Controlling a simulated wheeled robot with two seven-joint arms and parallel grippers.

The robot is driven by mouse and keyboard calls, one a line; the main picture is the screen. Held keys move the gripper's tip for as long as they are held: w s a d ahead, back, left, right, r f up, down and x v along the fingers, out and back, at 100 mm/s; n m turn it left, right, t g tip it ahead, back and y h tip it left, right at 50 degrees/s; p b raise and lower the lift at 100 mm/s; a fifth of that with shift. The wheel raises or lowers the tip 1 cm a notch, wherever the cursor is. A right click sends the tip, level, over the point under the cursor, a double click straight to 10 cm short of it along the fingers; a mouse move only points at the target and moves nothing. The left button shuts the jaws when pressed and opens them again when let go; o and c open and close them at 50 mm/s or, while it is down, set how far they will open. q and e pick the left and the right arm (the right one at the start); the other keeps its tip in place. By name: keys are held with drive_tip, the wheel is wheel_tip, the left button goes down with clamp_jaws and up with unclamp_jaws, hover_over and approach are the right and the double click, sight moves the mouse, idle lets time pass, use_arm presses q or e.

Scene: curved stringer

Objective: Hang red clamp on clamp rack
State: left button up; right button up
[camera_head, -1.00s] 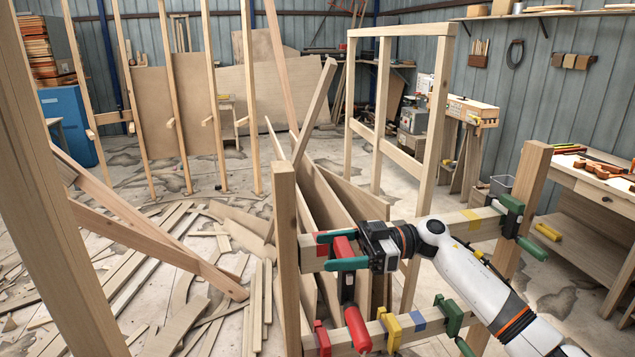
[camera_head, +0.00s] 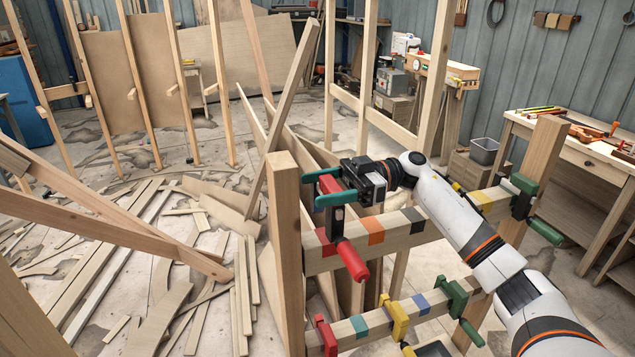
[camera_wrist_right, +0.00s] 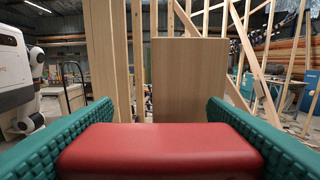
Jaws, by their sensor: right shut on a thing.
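My right gripper (camera_head: 334,192) is shut on the red clamp (camera_head: 352,262), teal fingers either side of its red upper end. In the right wrist view the red part (camera_wrist_right: 160,150) fills the space between the fingers. The clamp hangs upright, its dark bar and red handle overlapping the left end of the rack's upper rail, by the red band. I cannot tell whether it touches the rail. The clamp rack (camera_head: 408,238) has two wooden rails with coloured bands between posts. My left gripper is not in view.
Another red clamp (camera_head: 325,335), a yellow clamp (camera_head: 397,318) and a green clamp (camera_head: 455,300) hang on the lower rail. A green clamp (camera_head: 524,195) is at the upper rail's right end. A wooden post (camera_head: 285,250) stands just left. Planks litter the floor at left.

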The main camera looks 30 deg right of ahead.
drive_tip(key=shift+s+r, duration=0.35)
drive_tip(key=shift+s, duration=0.2)
drive_tip(key=shift+w+d+p, duration=0.1)
drive_tip(key=shift+w+p, duration=0.15)
drive_tip(key=shift+p, duration=0.35)
drive_tip(key=shift+f+b, duration=0.4)
drive_tip(key=shift+f, duration=0.8)
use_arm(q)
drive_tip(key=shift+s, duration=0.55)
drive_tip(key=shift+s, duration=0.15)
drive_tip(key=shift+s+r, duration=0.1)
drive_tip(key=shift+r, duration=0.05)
